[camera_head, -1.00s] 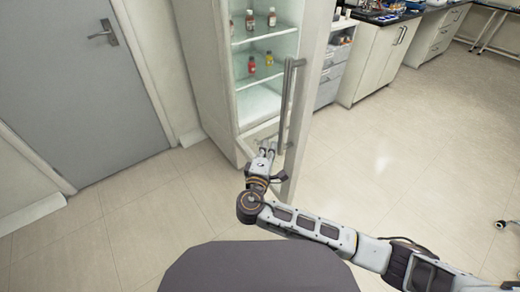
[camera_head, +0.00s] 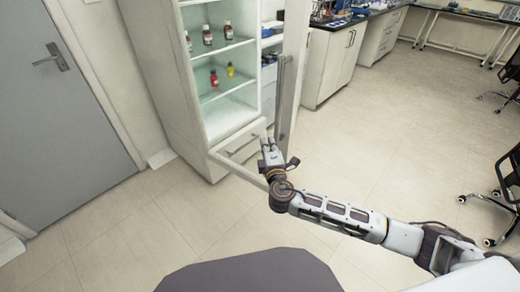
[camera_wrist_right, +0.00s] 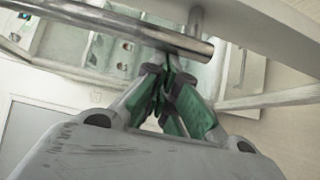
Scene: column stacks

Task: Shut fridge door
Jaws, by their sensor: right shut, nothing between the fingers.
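The white fridge (camera_head: 168,75) stands open at the upper left of the head view, its lit shelves showing. Its door (camera_head: 296,70) is swung out toward me and seen nearly edge-on, with a long metal handle (camera_head: 281,95). My left gripper is not in view.
Several small bottles (camera_head: 207,36) stand on the fridge shelves. A grey room door (camera_head: 60,110) is at the left. White cabinets (camera_head: 335,62) stand behind the fridge door. Black chairs (camera_head: 500,195) are at the right. The floor (camera_head: 390,150) in the middle is clear.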

